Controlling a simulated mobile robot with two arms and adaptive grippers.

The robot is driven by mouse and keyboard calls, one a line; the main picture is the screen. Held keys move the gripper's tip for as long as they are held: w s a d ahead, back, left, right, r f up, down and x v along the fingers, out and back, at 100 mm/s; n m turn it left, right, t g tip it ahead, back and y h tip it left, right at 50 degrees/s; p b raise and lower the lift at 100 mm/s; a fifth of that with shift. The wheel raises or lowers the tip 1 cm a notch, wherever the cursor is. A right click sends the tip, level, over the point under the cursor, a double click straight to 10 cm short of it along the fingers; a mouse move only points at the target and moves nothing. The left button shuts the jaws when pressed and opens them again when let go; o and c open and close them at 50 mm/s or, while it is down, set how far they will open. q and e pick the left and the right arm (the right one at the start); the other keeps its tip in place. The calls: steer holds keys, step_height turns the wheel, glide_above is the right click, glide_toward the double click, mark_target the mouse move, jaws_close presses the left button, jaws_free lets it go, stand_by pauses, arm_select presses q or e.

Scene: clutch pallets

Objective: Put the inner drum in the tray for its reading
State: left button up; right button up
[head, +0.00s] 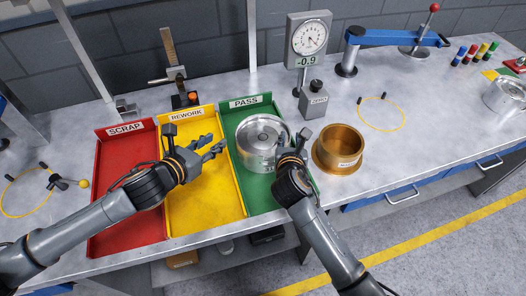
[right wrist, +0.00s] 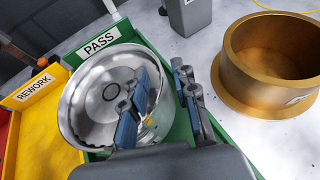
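A silver drum (head: 262,138), seemingly the inner drum, is in the green PASS tray (head: 262,199), toward its back. It looks upright; its round recessed top faces up. My right gripper (head: 292,146) is at the drum's right side. In the right wrist view its fingers (right wrist: 162,85) stand either side of the drum's (right wrist: 95,100) near right edge, with a gap between them; contact is unclear. My left gripper (head: 217,146) is open and empty above the yellow REWORK tray (head: 200,205). The red SCRAP tray (head: 122,232) is empty. The dial gauge (head: 308,40) reads -0.9.
A bronze flanged ring (head: 339,150) stands right of the PASS tray, close to my right gripper. A grey ZERO block (head: 313,100) stands behind. A blue lever arm (head: 398,38) and another silver drum (head: 506,95) are farther right.

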steer(key=v, duration=1.1)
steer(key=shift+s, duration=0.25)
steer(key=shift+a, duration=0.1)
